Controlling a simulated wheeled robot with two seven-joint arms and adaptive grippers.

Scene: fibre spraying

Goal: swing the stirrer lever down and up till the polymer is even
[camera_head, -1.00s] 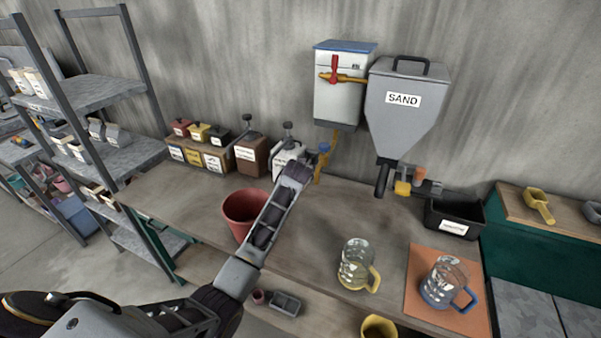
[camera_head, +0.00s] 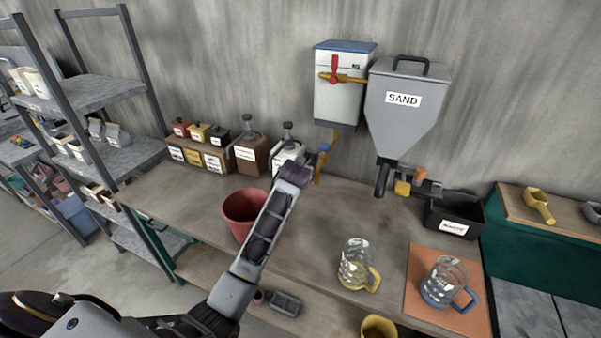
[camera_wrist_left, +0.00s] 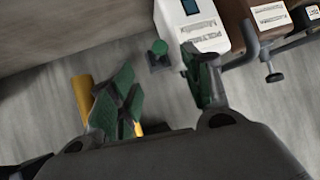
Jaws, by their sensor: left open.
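A white canister with a black knob on top (camera_head: 288,150) stands at the back of the bench. In the left wrist view it is the white box (camera_wrist_left: 192,24) with a dark blue window and a partly readable polymer label. My left gripper (camera_wrist_left: 160,72) is open, its green-padded fingers spread beside the canister. A small green knob on a dark base (camera_wrist_left: 158,47) shows beyond and between the fingertips, apart from both. I cannot tell for sure whether it is the stirrer lever's end. In the head view my left arm hides the fingers and part of the canister. My right gripper is out of view.
A yellow pipe with a blue knob (camera_head: 320,165) is close right of the canister; it passes behind one finger in the wrist view. A brown box (camera_head: 250,157) stands left. A red bucket (camera_head: 238,208), a clear jug (camera_head: 354,262) and the sand hopper (camera_head: 398,125) are nearby.

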